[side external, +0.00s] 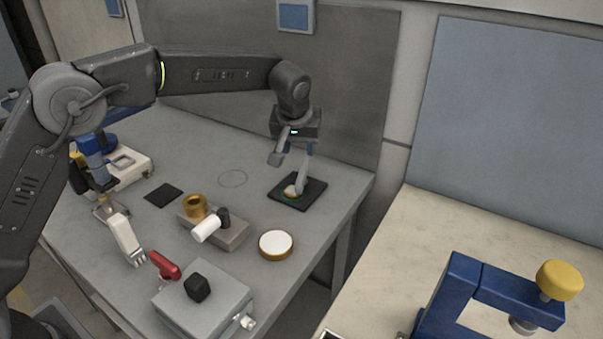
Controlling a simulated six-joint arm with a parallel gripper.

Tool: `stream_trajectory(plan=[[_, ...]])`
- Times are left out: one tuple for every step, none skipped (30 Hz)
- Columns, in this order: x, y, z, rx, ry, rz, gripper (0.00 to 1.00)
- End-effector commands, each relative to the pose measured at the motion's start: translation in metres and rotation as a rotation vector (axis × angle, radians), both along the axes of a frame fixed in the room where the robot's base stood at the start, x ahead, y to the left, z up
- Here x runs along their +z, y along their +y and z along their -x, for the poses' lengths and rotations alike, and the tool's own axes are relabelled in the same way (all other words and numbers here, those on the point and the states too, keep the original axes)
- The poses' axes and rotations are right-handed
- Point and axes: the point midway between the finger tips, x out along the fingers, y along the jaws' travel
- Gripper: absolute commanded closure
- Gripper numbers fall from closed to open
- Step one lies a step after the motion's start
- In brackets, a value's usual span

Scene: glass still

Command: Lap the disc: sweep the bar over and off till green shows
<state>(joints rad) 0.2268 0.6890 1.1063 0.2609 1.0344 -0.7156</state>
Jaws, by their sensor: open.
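My gripper (287,177) is open above the black square pad (314,196) at the back right of the grey table. Its right finger reaches down to a small pale disc (289,191) on that pad and partly hides it. I cannot tell whether the finger touches the disc. The left finger hangs higher, clear of the pad. A little green or yellow tint shows at the disc's lower edge, too small to read surely. I cannot make out a bar for certain. A larger white disc with a gold rim (276,244) lies apart, nearer the table's right edge.
A grey block (229,234) carries a brass ring (195,205) and a white cylinder (206,229). A blue clamp (460,290) is on the right bench. A wall panel rises behind.

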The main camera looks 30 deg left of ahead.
Motion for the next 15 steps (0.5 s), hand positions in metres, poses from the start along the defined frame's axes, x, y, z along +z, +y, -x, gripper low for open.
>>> stream_trajectory(plan=[[-0.011,0.002,-0.003,0.000,0.005,-0.001,0.55],[-0.016,0.003,-0.005,0.001,0.005,-0.002,0.55],[-0.024,0.004,-0.008,0.001,0.005,-0.002,0.55],[-0.030,0.005,-0.010,0.001,0.005,-0.001,0.55],[-0.036,0.007,-0.012,0.002,0.006,-0.002,0.55],[-0.044,0.008,-0.016,0.001,0.005,-0.001,0.55],[-0.049,0.009,-0.018,0.001,0.005,-0.001,0.55],[-0.055,0.010,-0.020,0.001,0.006,-0.002,0.55],[-0.062,0.011,-0.022,0.000,0.005,-0.001,0.55],[-0.068,0.011,-0.025,0.000,0.005,-0.001,0.55],[-0.073,0.012,-0.027,0.000,0.005,-0.001,0.55],[-0.079,0.013,-0.029,0.000,0.004,-0.001,0.55],[-0.084,0.014,-0.031,0.000,0.004,-0.001,0.55],[-0.088,0.014,-0.032,-0.001,0.003,0.000,0.55],[-0.093,0.015,-0.034,0.000,0.004,-0.001,0.55]])
